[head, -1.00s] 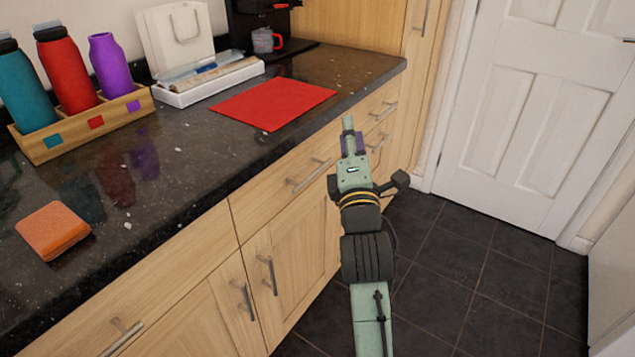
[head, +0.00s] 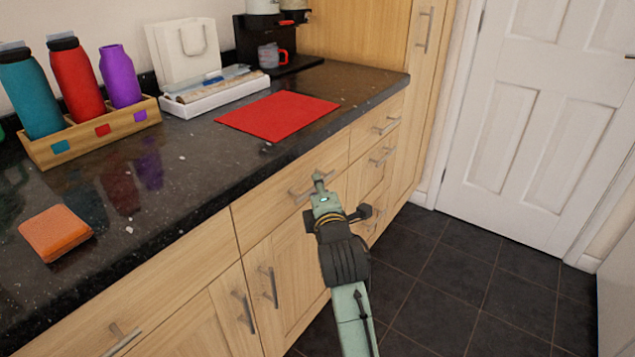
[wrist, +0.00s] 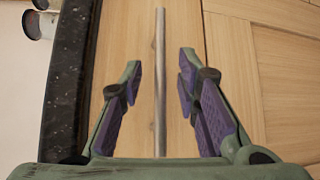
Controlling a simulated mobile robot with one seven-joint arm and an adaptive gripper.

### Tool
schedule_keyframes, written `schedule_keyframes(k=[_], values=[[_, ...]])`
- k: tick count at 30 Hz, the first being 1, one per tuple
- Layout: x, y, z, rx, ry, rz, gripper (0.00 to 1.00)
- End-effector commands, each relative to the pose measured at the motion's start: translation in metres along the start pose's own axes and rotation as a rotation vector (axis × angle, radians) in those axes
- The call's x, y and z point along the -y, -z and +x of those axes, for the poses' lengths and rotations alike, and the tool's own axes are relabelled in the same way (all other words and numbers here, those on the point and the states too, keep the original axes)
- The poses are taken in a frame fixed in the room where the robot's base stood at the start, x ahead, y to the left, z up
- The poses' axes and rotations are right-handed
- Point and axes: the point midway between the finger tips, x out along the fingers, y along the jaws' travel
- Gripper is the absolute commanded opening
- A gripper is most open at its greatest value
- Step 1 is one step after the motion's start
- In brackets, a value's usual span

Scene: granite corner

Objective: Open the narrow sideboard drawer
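In the head view, the wood sideboard has a wide middle drawer (head: 265,206) with a bar handle (head: 300,190), and a narrower top drawer (head: 368,136) to its right with its own bar handle (head: 387,125). All drawers look shut. My gripper (head: 319,178) is in front of the middle drawer, by its handle and partly covering it. In the wrist view, my gripper (wrist: 158,78) is open, with its purple-padded fingers apart. A metal bar handle (wrist: 160,50) runs lengthwise between them on a wood front. I cannot tell whether the fingers reach the handle's depth.
The dark granite counter (head: 190,160) overhangs the drawers. On it are a red mat (head: 277,115), a bottle crate (head: 95,138), a white tray (head: 215,100) and an orange block (head: 56,233). A white door (head: 535,110) stands right. The dark tiled floor (head: 460,270) is clear.

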Motion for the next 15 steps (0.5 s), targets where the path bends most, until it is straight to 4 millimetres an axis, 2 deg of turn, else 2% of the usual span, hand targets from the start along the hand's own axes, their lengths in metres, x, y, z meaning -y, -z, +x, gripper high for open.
schedule_keyframes(k=[3,6,15], values=[[-0.002,0.0,0.016,-0.002,0.0,-0.002,0.3],[-0.001,0.0,0.024,0.0,0.001,0.0,0.3],[0.0,0.0,0.028,0.0,-0.001,0.0,0.3]])
